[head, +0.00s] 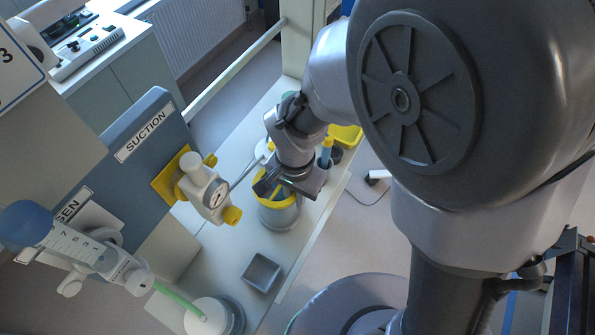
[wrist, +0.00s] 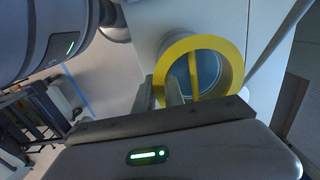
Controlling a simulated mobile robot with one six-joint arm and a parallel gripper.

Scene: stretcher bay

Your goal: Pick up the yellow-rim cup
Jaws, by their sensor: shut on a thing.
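The yellow-rim cup (head: 280,215) is a grey round vessel with a broad yellow rim, on or just above the narrow pale counter in the head view. The wrist view looks down into it; its yellow rim (wrist: 228,60) surrounds a blue-grey inside crossed by a yellow strip. My gripper (wrist: 162,90) is shut on the cup's wall at the rim, on the left in the wrist view. In the head view my gripper (head: 275,188) hides part of the rim. I cannot tell whether the cup's base touches the counter.
A suction regulator (head: 205,190) on the wall panel is close left of the cup. A small grey square tray (head: 262,272) and a white-lidded canister (head: 208,317) stand nearer. A yellow bin (head: 346,136) and dark holder (head: 325,157) are behind my wrist.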

